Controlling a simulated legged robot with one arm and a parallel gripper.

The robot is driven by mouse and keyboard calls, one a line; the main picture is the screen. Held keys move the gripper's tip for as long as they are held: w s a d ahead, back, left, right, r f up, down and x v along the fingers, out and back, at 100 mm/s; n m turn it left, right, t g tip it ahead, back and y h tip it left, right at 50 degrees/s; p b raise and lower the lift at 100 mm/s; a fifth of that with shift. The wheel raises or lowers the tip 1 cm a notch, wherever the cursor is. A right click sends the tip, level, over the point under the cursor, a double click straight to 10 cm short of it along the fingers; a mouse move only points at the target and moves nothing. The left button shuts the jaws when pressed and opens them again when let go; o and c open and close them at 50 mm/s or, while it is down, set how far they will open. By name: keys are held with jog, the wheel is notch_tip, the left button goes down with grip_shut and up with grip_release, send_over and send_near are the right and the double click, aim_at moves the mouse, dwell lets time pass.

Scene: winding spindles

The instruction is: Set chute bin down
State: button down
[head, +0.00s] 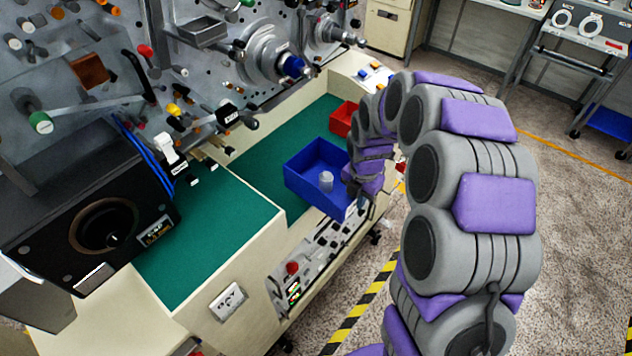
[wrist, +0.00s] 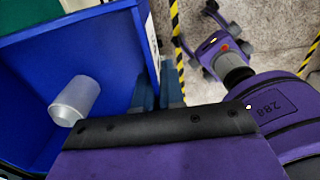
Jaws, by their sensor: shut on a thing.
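The blue bin (head: 316,190), which I take to be the chute bin, is at the front edge of the green-topped bench (head: 238,208) in the head view. It looks upright, and I cannot tell whether its base touches the bench. In the wrist view the bin's blue wall (wrist: 112,38) fills the left, with the cylinder (wrist: 75,100) lying inside, beside my gripper's dark jaw.
A small red bin (head: 343,120) stands farther back on the bench. The winding machine panel (head: 215,95) with spindles rises behind. A black unit with a dial (head: 105,228) is at the left. Bare green surface lies left of the blue bin. Striped floor tape (head: 358,318) runs in front.

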aim_at(312, 180)
jog(key=w+a, duration=0.2)
jog(key=a, duration=0.1)
jog(key=w+a+b, duration=0.1)
jog(key=w+a, duration=0.2)
jog(key=a, duration=0.1)
jog(key=w+a, duration=0.2)
jog(key=a, duration=0.1)
jog(key=shift+w+a+f, duration=0.1)
jog(key=shift+w+a, duration=0.1)
jog(key=shift+a, duration=0.15)
jog(key=shift+w+a, duration=0.2)
jog(key=shift+w, duration=0.25)
jog(key=shift+w+a+f+b, duration=0.1)
jog(key=shift+a+b, duration=0.05)
jog(key=shift+b, duration=0.2)
jog(key=shift+a+f, duration=0.15)
jog(key=shift+f, duration=0.65)
jog(key=shift+a+f, duration=0.35)
jog(key=f, duration=0.1)
jog(key=f+b, duration=0.1)
jog(key=f, duration=0.2)
jog(key=shift+w+d+f+b, duration=0.15)
jog(key=shift+d+f+b, duration=0.1)
jog(key=shift+b, duration=0.1)
jog(key=shift+r, duration=0.1)
jog(key=shift+a, duration=0.2)
